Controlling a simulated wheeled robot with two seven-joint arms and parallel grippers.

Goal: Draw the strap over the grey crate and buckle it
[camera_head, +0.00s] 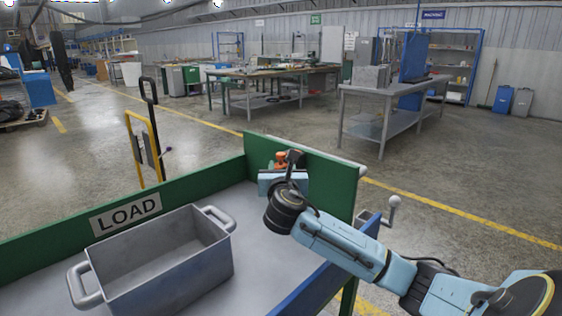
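The grey crate (165,262) stands upright and open-topped, with a loop handle at each end, on the grey bed (222,284) at the lower left. Its inside looks empty where I can see it. My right gripper (291,160) is at the bed's far corner, right of and beyond the crate. Its dark fingers are beside a small orange piece (279,160) above a light blue block (268,182). I cannot tell whether the fingers touch or hold the orange piece. No strap is clearly visible over the crate. My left gripper is out of view.
A green wall (190,197) with a LOAD sign (126,214) edges the bed; a blue rail (312,292) runs along the near right. A ball-ended crank (392,209) sticks up outside the right side. A yellow-framed cart (140,150) stands behind.

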